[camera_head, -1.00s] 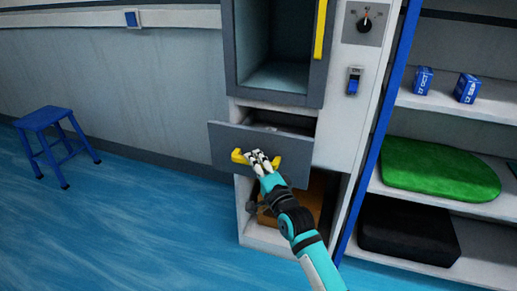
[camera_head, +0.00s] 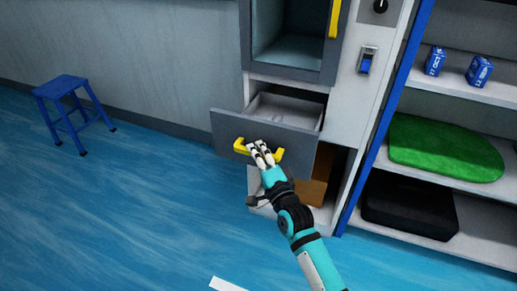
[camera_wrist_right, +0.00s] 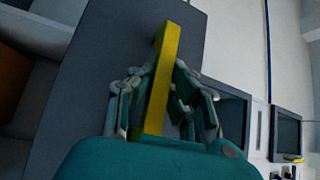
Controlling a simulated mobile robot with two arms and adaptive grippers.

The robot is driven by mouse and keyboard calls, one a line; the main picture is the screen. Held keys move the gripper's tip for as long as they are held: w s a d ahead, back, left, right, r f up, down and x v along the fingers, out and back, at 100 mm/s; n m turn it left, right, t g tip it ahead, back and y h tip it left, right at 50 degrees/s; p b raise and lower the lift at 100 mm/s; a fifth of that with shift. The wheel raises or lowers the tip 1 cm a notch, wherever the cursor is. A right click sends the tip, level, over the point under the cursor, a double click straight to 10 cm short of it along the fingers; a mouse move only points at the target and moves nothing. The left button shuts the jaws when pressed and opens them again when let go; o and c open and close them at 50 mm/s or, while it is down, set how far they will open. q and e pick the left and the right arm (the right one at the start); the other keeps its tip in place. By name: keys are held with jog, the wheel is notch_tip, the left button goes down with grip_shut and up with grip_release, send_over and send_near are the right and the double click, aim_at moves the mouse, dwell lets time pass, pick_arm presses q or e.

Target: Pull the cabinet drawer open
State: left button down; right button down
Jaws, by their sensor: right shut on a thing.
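The cabinet drawer (camera_head: 228,128) has a dark grey front and stands pulled out from the cabinet, with its light grey inside (camera_head: 285,109) showing. Its yellow handle (camera_head: 241,146) runs across the front. My right gripper (camera_head: 262,153) is shut on the handle, near its right part in the head view. In the right wrist view the handle (camera_wrist_right: 163,80) passes between the two fingers, and the drawer front (camera_wrist_right: 90,75) lies behind it. My left gripper is in neither view.
Above the drawer is an open compartment (camera_head: 290,45) with a yellow-handled door. Below is an open space with a brown box (camera_head: 314,185). Shelves with a green cushion (camera_head: 440,148) and a black case (camera_head: 410,205) stand right.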

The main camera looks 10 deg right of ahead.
jog(key=shift+f, duration=0.4)
jog(key=c, duration=1.4)
grip_release()
jog(key=shift+d, duration=0.1)
jog(key=shift+o, duration=0.6)
jog(key=shift+r, duration=0.15)
jog(key=shift+s, duration=0.1)
jog(key=v, duration=1.1)
jog(key=shift+s, duration=0.4)
jog(key=shift+d, duration=0.1)
